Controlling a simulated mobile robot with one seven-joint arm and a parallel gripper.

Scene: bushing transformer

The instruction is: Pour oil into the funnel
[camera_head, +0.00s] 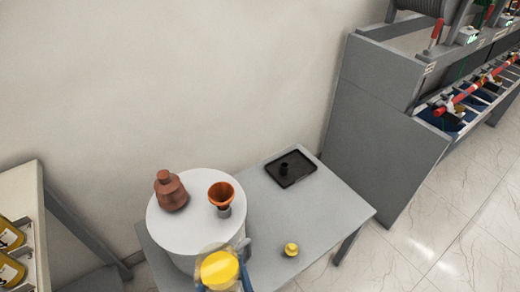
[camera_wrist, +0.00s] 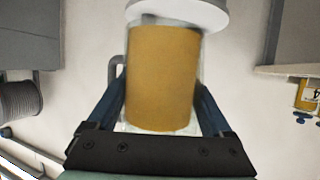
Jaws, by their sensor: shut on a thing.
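An orange funnel (camera_head: 221,193) stands on top of a white round drum (camera_head: 184,238), on a short grey neck. A brown ribbed bushing (camera_head: 171,191) stands on the drum to the left of the funnel. My gripper (camera_head: 222,283) is at the drum's front right edge, below the funnel in the head view. It is shut on a clear jug of yellow oil (camera_head: 219,268). In the wrist view the jug (camera_wrist: 162,80) sits between both blue fingers (camera_wrist: 163,110), its oil amber and its handle at the left.
The drum stands on a grey table (camera_head: 330,205). A black tray (camera_head: 290,168) with a small black part lies at the back right. A small yellow cap (camera_head: 291,249) lies near the front edge. A grey cabinet (camera_head: 385,120) stands to the right, a shelf (camera_head: 22,215) at the left.

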